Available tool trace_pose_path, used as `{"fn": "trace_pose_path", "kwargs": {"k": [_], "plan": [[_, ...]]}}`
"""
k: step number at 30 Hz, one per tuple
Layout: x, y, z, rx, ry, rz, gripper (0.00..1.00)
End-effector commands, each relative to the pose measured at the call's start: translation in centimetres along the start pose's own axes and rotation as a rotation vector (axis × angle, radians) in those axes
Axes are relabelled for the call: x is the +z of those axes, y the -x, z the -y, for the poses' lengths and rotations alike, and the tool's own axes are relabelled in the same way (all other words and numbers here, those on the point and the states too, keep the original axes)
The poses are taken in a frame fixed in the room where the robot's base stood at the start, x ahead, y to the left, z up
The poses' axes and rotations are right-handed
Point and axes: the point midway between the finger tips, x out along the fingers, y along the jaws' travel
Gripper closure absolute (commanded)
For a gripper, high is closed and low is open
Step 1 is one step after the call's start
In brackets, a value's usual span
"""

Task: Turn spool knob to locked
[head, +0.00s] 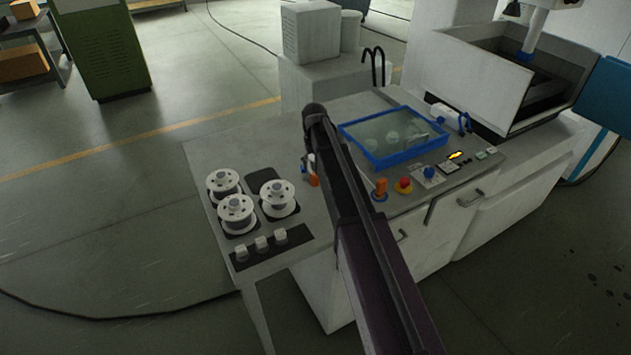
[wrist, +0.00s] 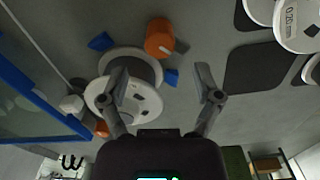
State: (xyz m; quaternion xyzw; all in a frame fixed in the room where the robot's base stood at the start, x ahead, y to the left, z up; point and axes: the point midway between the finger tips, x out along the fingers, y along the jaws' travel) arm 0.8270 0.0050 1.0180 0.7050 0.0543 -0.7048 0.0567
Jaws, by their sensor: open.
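In the wrist view my gripper (wrist: 161,78) is open, with its two fingers spread and nothing between them. A spool with a white flange and grey body (wrist: 132,80) lies under the left finger, which partly covers it. An orange knob (wrist: 160,38) stands beside the spool, beyond the fingertips and apart from them. An orange knob on a blue base (head: 380,188) also shows in the head view, right of my arm. I cannot tell which knob is the spool knob, or its setting. My arm hides the gripper and that spool in the head view.
Three white spools (head: 236,212) stand on black pads at the table's left, behind several small white knobs (head: 262,243). A blue-rimmed tray (head: 376,163) lies right of my arm. A red button (head: 403,184) and a blue knob (head: 429,171) sit along the front edge.

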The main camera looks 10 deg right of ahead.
Motion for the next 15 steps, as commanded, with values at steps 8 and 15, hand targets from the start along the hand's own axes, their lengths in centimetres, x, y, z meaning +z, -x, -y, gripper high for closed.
{"fn": "trace_pose_path", "kwargs": {"k": [8, 15], "plan": [[0.0, -2.6, -0.1, 0.000, -0.001, 0.000, 0.18], [0.0, -4.4, -0.1, 0.000, -0.001, 0.000, 0.18]]}}
